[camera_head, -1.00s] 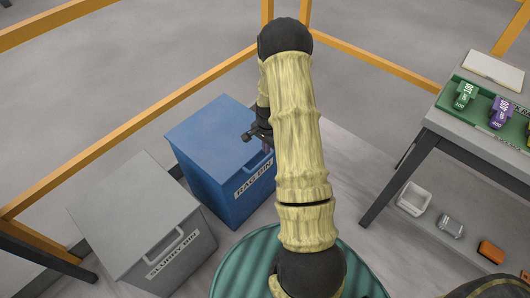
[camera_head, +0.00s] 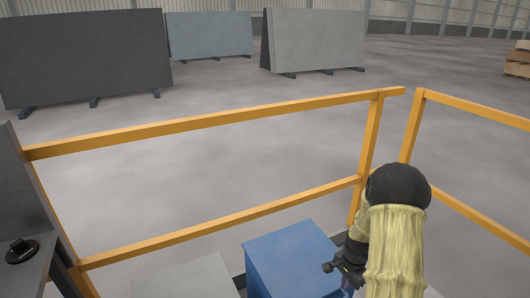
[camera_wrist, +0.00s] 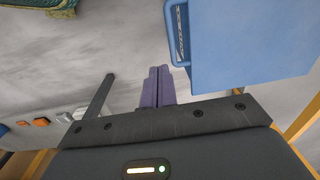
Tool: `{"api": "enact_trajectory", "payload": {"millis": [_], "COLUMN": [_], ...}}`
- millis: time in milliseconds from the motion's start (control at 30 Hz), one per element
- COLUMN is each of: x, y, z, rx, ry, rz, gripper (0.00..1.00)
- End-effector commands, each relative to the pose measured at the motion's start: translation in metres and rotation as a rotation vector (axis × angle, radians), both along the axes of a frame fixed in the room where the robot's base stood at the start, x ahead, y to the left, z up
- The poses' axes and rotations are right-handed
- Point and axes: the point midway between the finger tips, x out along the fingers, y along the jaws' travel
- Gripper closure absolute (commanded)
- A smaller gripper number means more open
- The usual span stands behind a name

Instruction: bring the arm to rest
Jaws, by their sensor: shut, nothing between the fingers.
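My arm shows at the lower right of the head view, with its yellowish sleeve and black elbow. My gripper (camera_head: 346,288) hangs by the right side of the blue bin (camera_head: 285,254), partly cut off by the bottom edge. In the wrist view, the two purple-grey fingers of my gripper (camera_wrist: 158,74) lie together, shut with nothing between them. The blue bin (camera_wrist: 255,42) and its handle are to the right of the fingers there, apart from them in the picture.
An orange railing (camera_head: 230,120) runs behind the bins, with a gap near my elbow. A grey bin (camera_head: 185,277) stands left of the blue one. A dark bench (camera_head: 22,272) is at the left edge. Stone slabs (camera_head: 85,55) stand on open floor beyond the railing.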

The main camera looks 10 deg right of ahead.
Motion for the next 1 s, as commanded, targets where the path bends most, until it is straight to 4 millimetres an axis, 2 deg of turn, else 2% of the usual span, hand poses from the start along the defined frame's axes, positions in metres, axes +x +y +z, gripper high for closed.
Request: {"api": "enact_trajectory", "payload": {"millis": [167, 267, 400, 600, 800, 1000], "x": [-0.008, -0.019, -0.041, -0.081, -0.116, -0.146], "y": [0.029, 0.052, 0.082, 0.121, 0.145, 0.16], "z": [0.04, 0.068, 0.103, 0.143, 0.165, 0.178], "rx": [-0.02, -0.038, -0.062, -0.102, -0.135, -0.162], "ry": [-0.029, -0.049, -0.076, -0.114, -0.142, -0.163], "rz": [0.167, 0.305, 0.501, 0.776, 0.985, 1.141], "gripper": [1.0, 1.0, 1.0, 1.0, 1.0, 1.0]}}
